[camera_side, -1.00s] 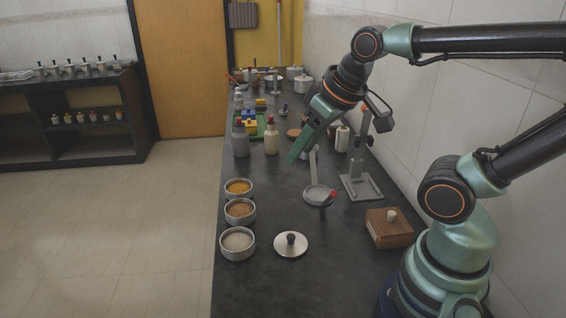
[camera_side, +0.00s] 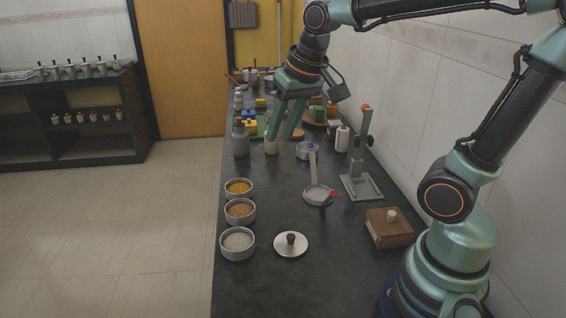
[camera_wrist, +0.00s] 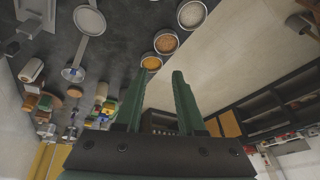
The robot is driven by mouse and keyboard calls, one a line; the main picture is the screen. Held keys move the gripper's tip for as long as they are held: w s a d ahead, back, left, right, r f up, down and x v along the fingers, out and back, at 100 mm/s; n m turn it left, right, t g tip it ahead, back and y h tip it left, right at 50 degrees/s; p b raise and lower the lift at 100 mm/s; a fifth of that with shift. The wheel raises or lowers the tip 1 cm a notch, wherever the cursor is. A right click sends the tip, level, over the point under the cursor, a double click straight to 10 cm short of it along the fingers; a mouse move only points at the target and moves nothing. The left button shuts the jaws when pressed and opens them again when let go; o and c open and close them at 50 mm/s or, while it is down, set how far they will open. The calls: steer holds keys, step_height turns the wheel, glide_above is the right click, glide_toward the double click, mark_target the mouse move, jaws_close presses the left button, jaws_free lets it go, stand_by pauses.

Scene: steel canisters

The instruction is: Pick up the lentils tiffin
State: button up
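Three open steel canisters stand in a row along the counter's left edge in the side view. The far one holds yellow-orange contents (camera_side: 238,187), the middle one brownish-orange contents (camera_side: 239,210), and the near one whitish contents (camera_side: 237,242). No label shows, so I cannot tell for certain which holds lentils. The wrist view shows the yellow-orange canister (camera_wrist: 151,63), the brownish one (camera_wrist: 166,41) and the whitish one (camera_wrist: 191,14) beyond my fingertips. My gripper (camera_side: 281,139) is open and empty, above the counter and farther back than the canisters.
A round lid with a dark knob (camera_side: 291,243) lies right of the near canister. A pan with a long handle (camera_side: 319,194), a grey stand (camera_side: 361,186) and a wooden box (camera_side: 389,228) are to the right. Bottles (camera_side: 240,140) stand behind the canisters. The counter's left edge is close.

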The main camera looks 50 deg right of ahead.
steer(key=w+d+f+m+g, duration=0.25)
steer(key=w+f+m, duration=0.2)
steer(key=w, duration=0.55)
steer(key=m+g, duration=0.2)
steer(key=m, duration=0.4)
glide_above(250, 185)
steer(key=s+a, duration=0.2)
step_height(250, 185, down, 16)
steer(key=shift+a+r, duration=0.15)
steer(key=shift+r, duration=0.05)
steer(key=shift+w+d+f, duration=0.1)
steer(key=shift+f, duration=1.2)
steer(key=shift+w+d+f, duration=0.1)
steer(key=shift+f, duration=1.15)
steer(key=shift+s, duration=0.1)
jaws_close()
